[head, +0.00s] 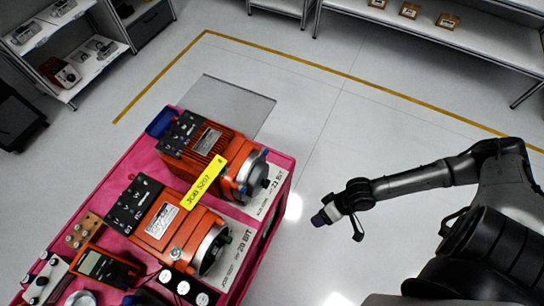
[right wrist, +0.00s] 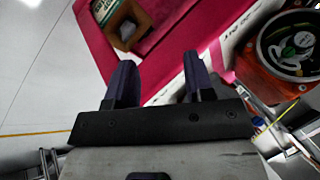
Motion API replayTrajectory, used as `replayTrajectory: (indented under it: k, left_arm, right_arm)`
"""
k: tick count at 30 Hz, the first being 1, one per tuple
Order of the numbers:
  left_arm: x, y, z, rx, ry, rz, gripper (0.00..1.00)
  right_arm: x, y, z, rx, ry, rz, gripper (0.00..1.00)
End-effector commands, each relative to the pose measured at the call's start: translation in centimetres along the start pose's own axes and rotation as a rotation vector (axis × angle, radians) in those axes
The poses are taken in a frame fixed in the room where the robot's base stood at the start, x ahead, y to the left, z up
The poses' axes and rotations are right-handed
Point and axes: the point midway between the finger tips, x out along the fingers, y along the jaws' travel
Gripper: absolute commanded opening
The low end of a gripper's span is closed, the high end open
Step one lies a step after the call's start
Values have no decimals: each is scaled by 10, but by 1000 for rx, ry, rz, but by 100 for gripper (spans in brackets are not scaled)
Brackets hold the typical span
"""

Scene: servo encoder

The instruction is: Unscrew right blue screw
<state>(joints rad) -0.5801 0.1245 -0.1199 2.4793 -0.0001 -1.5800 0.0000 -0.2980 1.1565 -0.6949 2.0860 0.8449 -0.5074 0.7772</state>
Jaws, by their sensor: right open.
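Two orange servo motors stand on the pink-topped cart (head: 283,165) in the head view, an upper one (head: 222,140) and a lower one (head: 168,226). Small blue spots, apparently blue screws (head: 264,153), show at the round end of the upper motor. They are too small to make out clearly. My right gripper (head: 322,219) is open and empty, off the cart's right side. In the right wrist view its two dark fingers (right wrist: 157,70) stand apart. A round motor end (right wrist: 296,45) shows to their right. My left gripper is out of view.
A yellow label (head: 204,182) lies across the motors. An orange multimeter (head: 102,264) and other small items crowd the cart's lower left. Open floor (head: 330,150) lies between the cart and my right arm. Shelves stand along the back.

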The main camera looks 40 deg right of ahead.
Motion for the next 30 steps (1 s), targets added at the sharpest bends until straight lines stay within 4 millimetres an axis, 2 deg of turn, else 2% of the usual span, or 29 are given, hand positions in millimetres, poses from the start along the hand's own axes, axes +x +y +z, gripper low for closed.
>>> replayTrajectory:
  k: [4, 7, 12, 15, 18, 22, 30]
  left_arm:
    - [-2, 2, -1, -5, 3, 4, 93]
    - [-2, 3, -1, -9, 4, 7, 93]
    - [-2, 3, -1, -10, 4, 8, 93]
    - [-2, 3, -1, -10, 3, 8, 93]
    - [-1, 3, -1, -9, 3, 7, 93]
    - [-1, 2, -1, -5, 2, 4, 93]
    - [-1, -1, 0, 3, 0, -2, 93]
  right_arm:
    - [-1, -13, -19, 569, 125, -250, 48]
    - [-9, -17, -44, 951, 201, -446, 48]
    - [-38, -16, -89, 1502, 267, -835, 48]
    - [-58, -16, -108, 1742, 241, -1070, 48]
    - [-74, -15, -119, 1909, 176, -1268, 48]
    - [-87, -15, -126, 2045, 65, -1437, 48]
    - [-89, -16, -129, 2193, -81, -1517, 48]
